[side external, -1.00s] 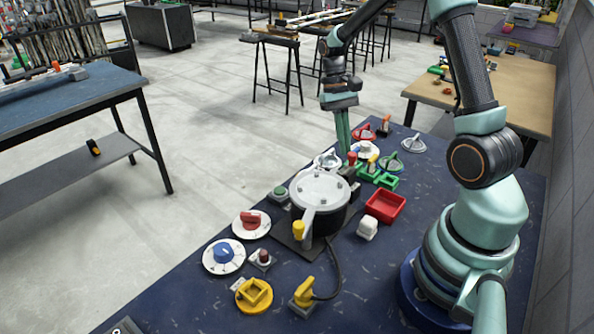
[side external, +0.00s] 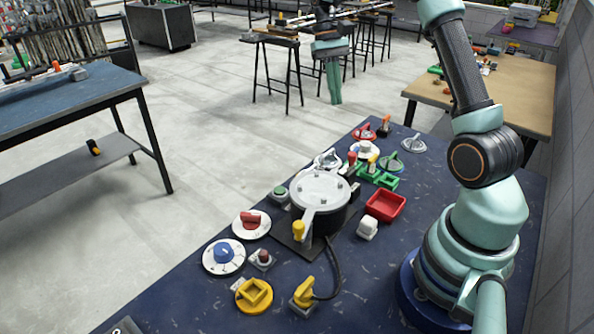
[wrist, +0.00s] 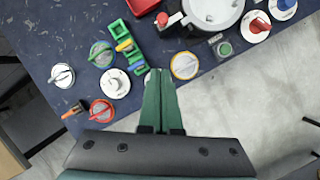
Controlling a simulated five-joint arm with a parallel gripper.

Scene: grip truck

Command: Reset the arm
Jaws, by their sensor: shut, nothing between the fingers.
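My gripper (side external: 334,92) hangs high above the far end of the dark blue table (side external: 185,292), pointing down, in the side external view. Its green fingers are together with nothing between them. In the wrist view the shut fingers (wrist: 161,85) reach over the table's edge, above the knobs and the floor. No object touches the gripper.
Below stand a round silver-lidded pot (side external: 320,190), a red tray (side external: 385,205), green blocks (side external: 378,176), and several dials, such as a blue one (side external: 223,255) and a red one (side external: 251,222). Air around my gripper is clear.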

